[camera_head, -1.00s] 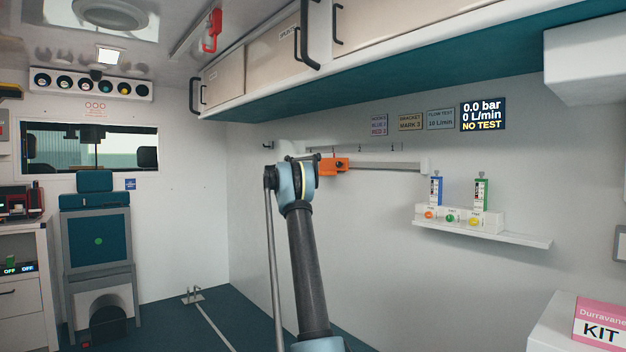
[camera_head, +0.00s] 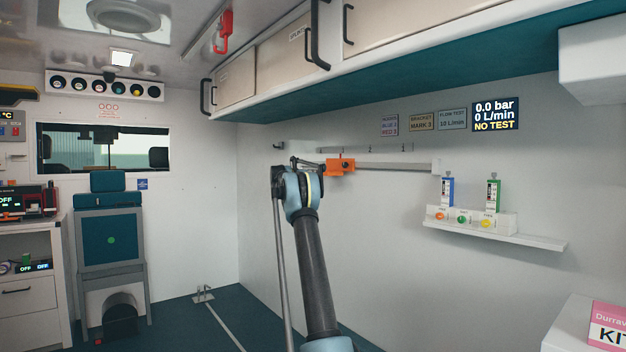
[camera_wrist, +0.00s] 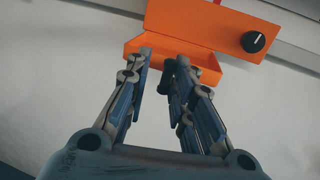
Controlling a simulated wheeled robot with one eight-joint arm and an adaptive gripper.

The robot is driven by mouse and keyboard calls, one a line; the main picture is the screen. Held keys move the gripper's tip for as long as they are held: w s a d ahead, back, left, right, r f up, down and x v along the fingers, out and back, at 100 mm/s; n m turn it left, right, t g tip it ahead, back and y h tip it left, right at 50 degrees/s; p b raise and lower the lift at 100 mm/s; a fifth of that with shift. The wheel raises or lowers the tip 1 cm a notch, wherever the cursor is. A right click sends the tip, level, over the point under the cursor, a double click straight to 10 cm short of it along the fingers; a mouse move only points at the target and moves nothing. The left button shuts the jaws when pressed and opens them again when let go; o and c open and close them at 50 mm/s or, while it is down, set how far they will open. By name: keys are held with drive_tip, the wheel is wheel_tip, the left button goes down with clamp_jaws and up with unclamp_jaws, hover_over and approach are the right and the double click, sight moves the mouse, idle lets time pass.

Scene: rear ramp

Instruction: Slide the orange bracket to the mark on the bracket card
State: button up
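The orange bracket (camera_head: 341,166) sits on a grey wall rail (camera_head: 395,167), nearer its left end. In the wrist view the bracket (camera_wrist: 195,24) fills the top, with a black knob (camera_wrist: 254,42) on its face and an orange lip below. The bracket card (camera_head: 422,121) above the rail reads "BRACKET MARK 3". My gripper (camera_wrist: 163,58) is at the bracket's lower lip, fingers apart. A dark peg-like piece (camera_wrist: 166,78) shows between the fingers, close to the right one; I cannot tell whether they touch it. No rail marks are readable.
A shelf (camera_head: 500,238) with blue and green flow meters stands out below the rail's right end. Overhead cabinets (camera_head: 262,72) hang above. A display (camera_head: 495,114) reads "NO TEST".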

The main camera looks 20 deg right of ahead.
drive_tip(key=shift+d, duration=0.2)
drive_tip(key=shift+s, duration=0.1)
drive_tip(key=v, duration=1.2)
drive_tip(key=shift+a, duration=0.2)
drive_tip(key=shift+f, duration=0.1)
drive_tip(key=shift+c, duration=0.3)
